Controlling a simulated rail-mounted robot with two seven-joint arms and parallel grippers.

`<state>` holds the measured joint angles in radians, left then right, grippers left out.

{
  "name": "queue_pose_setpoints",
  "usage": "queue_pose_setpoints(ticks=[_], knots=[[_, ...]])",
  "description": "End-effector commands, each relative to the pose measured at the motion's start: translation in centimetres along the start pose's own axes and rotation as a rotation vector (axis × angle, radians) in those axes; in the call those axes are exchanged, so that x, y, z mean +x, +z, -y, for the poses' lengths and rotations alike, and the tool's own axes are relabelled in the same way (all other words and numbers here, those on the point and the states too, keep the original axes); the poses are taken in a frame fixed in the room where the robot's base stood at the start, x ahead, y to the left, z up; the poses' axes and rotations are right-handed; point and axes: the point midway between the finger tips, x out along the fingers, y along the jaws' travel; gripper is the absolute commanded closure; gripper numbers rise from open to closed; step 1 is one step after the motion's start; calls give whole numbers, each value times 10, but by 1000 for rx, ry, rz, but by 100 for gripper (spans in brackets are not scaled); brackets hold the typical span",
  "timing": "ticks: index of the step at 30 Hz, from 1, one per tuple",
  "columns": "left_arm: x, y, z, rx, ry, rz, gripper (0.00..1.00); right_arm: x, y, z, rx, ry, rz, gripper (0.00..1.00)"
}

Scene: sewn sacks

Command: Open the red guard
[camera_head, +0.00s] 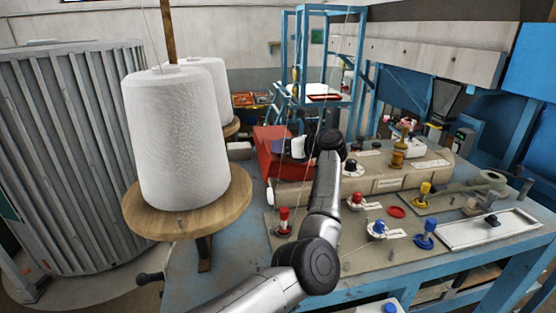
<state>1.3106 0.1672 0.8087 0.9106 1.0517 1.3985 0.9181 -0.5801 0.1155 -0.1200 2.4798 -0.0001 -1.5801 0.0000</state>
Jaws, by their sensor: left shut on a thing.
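The red guard (272,137) is a red box-like cover at the back left of the blue table, just right of the big white thread cone. My left arm reaches in from the bottom and bends over the table. My left gripper (287,149) is at the guard's upper right side, shut on it. The fingertips are small and partly hidden, so the exact contact is hard to see. The guard's right side is partly hidden by my wrist. My right gripper is not in view.
The thread cone (178,138) stands on a round wooden disc (145,222) at the left. Red, blue and yellow knobs and a beige machine body (395,181) fill the blue table (225,290). A blue frame (300,60) rises behind. A white-framed plate (480,232) lies at the right.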

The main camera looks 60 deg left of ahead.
Motion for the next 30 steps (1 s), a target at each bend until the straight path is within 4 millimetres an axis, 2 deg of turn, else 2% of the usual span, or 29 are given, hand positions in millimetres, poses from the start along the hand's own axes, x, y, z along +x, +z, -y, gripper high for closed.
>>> queue_pose_setpoints(ticks=[1, 3, 12, 30], knots=[[-3, 1, 2, 24, 11, 30, 100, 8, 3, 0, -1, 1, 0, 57], [-7, 7, 4, 56, 24, 66, 100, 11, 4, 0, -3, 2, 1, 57], [-22, 25, 11, 172, 72, 190, 100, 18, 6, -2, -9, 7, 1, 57], [-31, 32, 15, 230, 97, 253, 100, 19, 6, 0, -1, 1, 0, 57]])
